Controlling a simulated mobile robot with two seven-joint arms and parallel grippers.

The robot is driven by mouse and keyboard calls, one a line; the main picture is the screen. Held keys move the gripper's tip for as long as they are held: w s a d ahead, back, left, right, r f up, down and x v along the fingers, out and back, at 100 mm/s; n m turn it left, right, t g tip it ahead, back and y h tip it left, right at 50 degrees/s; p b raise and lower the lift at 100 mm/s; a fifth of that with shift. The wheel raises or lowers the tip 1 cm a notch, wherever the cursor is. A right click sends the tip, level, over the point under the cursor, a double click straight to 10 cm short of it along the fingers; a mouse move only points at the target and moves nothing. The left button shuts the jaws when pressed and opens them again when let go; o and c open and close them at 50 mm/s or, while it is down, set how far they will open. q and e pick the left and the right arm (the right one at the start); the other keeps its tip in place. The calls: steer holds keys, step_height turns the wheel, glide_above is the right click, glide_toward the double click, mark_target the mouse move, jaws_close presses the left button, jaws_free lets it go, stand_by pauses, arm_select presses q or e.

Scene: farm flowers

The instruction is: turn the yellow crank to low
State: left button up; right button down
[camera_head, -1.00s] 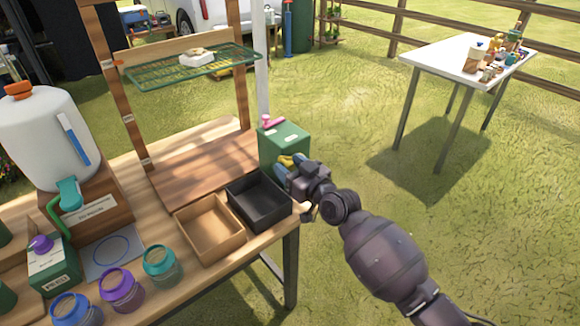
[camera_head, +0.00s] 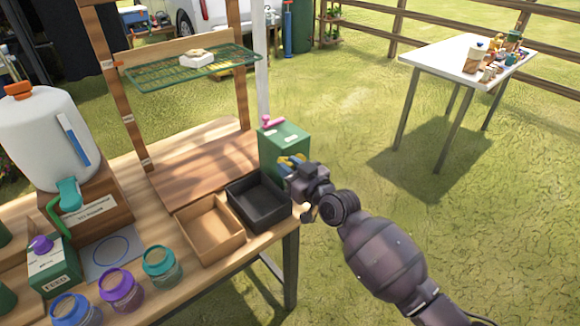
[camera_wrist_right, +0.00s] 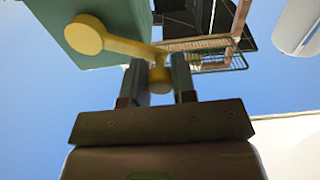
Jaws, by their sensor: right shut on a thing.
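A green box (camera_head: 284,145) stands at the right back corner of the wooden workbench, with a pink part on its top. The yellow crank (camera_head: 292,160) is on the box's front side, mostly hidden by my right gripper (camera_head: 287,170) in the head view. In the right wrist view the crank (camera_wrist_right: 116,42) has a round hub on the green box (camera_wrist_right: 95,20), an arm running to the right and a knob at its end. My right gripper (camera_wrist_right: 158,80) is shut on that knob, with one finger on each side. My left gripper is not in view.
A black tray (camera_head: 258,222) and a brown tray (camera_head: 185,228) sit just left of my right gripper. Several jars stand along the bench's front, beside a white tank (camera_head: 35,130). A white table (camera_head: 450,57) stands apart at right. Grass right of the bench is open.

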steer(key=shift+s+a+f+n, duration=0.15)
steer(key=shift+f+n, duration=0.9)
steer(key=shift+n, duration=0.6)
steer(key=shift+s+a+f+n, duration=0.15)
steer(key=shift+f+n, duration=0.9)
steer(key=shift+n, duration=0.6)
steer(key=shift+w, duration=0.1)
steer(key=c, duration=0.9)
jaws_free()
steer(key=shift+c, duration=0.2)
steer(key=p+v, duration=0.1)
steer(key=v, duration=1)
